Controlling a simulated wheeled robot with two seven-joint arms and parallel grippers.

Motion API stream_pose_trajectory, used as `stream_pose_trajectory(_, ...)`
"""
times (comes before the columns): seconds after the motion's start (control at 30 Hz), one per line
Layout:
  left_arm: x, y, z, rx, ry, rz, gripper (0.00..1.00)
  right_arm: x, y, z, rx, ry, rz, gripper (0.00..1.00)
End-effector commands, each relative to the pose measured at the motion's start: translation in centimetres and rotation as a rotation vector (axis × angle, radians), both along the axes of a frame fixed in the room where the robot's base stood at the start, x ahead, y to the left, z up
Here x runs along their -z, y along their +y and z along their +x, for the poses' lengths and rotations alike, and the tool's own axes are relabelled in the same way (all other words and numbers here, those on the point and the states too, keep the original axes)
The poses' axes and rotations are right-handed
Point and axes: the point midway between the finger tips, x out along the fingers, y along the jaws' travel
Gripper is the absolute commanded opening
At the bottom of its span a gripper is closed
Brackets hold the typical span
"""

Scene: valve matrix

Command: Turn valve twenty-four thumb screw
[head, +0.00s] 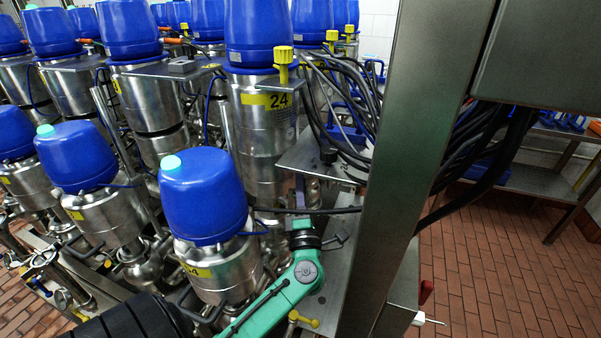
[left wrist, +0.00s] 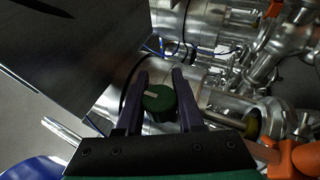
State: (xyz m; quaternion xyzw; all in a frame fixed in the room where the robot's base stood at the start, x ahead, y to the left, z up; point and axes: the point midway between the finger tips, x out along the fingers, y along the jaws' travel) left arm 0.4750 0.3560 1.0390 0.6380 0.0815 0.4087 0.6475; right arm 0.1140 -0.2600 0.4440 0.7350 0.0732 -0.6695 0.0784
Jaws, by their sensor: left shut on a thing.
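The valve marked 24 (head: 262,150) is a tall steel cylinder with a blue cap and a yellow number label. In the left wrist view, a round dark green knob (left wrist: 159,98) with a pale bar mark sits between the two dark fingers of my left gripper (left wrist: 159,78). The gripper is shut on this knob, a finger on each side. In the head view, my green left arm reaches up from the bottom to beside the lower part of valve 24. The fingertips and the knob are not clear there. My right gripper is not in view.
A nearer blue-capped valve (head: 205,195) stands left of my arm. A steel post (head: 410,150) rises close on the right. Black cables (head: 350,100) hang behind it. Steel pipework (left wrist: 285,60) crowds the wrist view's right side. The tiled floor (head: 510,265) is open at far right.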

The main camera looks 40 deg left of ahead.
Motion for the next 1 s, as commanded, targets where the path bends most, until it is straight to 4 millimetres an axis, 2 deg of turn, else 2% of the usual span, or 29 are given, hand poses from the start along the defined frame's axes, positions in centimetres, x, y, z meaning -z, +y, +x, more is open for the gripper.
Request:
stream_pose_trajectory(0.03, -0.8, 0.0, 0.0, 0.0, 0.019, -0.006, 0.0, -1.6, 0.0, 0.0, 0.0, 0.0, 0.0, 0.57)
stream_pose_trajectory(0.07, -0.6, 0.0, 0.0, 0.0, 0.026, -0.008, 0.0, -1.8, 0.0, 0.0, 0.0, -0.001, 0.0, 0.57)
stream_pose_trajectory(0.37, 0.0, 0.0, 0.0, 0.001, 0.031, -0.01, 0.0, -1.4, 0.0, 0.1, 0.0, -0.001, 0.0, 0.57)
stream_pose_trajectory(0.4, 0.0, 0.0, 0.0, 0.001, 0.031, -0.01, 0.52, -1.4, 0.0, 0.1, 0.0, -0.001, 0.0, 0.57)
stream_pose_trajectory(0.43, 0.0, 0.0, 0.0, 0.001, 0.031, -0.01, 0.63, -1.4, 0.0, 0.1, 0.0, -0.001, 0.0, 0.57)
stream_pose_trajectory(0.47, 0.0, 0.0, 0.0, 0.001, 0.031, -0.01, 0.67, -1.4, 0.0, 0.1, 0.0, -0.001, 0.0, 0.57)
stream_pose_trajectory(0.77, 0.2, -0.1, -0.1, 0.001, 0.031, -0.011, 0.67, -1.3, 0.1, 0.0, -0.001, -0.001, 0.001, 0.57)
stream_pose_trajectory(0.87, 0.9, -0.8, -0.8, 0.002, 0.034, -0.013, 0.67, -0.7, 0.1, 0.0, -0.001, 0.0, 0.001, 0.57)
stream_pose_trajectory(1.0, 2.4, -2.8, -2.9, 0.002, 0.034, -0.014, 0.67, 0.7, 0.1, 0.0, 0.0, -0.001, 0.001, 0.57)
